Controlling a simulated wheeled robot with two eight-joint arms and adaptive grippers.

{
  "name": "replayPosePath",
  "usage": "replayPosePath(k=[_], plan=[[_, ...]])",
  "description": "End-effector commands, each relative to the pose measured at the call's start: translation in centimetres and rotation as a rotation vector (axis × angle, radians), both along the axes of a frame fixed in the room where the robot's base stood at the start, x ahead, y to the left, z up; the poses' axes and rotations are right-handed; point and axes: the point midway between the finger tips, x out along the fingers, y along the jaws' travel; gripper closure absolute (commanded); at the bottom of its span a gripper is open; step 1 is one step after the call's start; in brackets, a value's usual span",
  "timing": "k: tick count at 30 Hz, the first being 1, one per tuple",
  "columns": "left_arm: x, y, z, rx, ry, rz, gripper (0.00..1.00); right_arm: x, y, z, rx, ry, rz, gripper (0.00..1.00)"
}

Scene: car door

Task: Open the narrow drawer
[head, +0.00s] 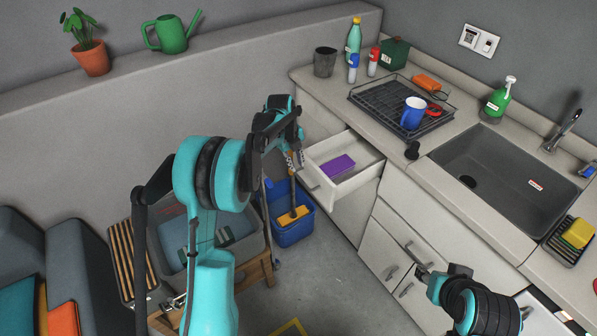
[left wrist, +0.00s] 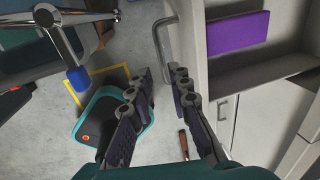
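The narrow white drawer (head: 350,175) stands pulled out of the counter's left end, with a purple box (head: 338,166) inside. The left wrist view shows its front edge (left wrist: 200,60), the purple box (left wrist: 238,32) and the grey bar handle (left wrist: 160,45). My left gripper (head: 294,158) is just left of the drawer front in the head view. In the left wrist view its two fingers (left wrist: 163,78) are apart, with the handle's end between or just beyond the tips; contact cannot be told. My right gripper (head: 424,272) is near the lower cabinet doors; its fingers are too small to judge.
A blue bucket (head: 290,228) stands on the floor below my left gripper. A wooden stand with a grey bin (head: 240,245) is left of it. The counter holds a dish rack (head: 375,100) and a sink (head: 500,165).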

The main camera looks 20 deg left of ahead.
Motion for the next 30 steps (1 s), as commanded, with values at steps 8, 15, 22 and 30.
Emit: replayPosePath(k=[8, 15, 22, 30], plan=[[-0.6, 0.4, 3.5, 0.0, 0.0, -0.001, 0.81, 0.0, 0.0, 0.0, 0.0, 0.0, 0.0, 0.6], [-0.6, 0.4, 3.8, 0.0, 0.0, -0.001, 0.81, 0.0, 0.0, 0.0, 0.0, 0.0, 0.0, 0.6], [-0.6, 0.4, 3.8, 0.0, 0.0, -0.001, 0.81, 0.0, 0.0, 0.0, 0.0, 0.0, 0.0, 0.6], [-3.0, -0.7, 6.7, -0.014, -0.015, 0.184, 0.81, 0.0, 0.0, 0.0, 0.0, 0.0, 0.0, 0.6]])
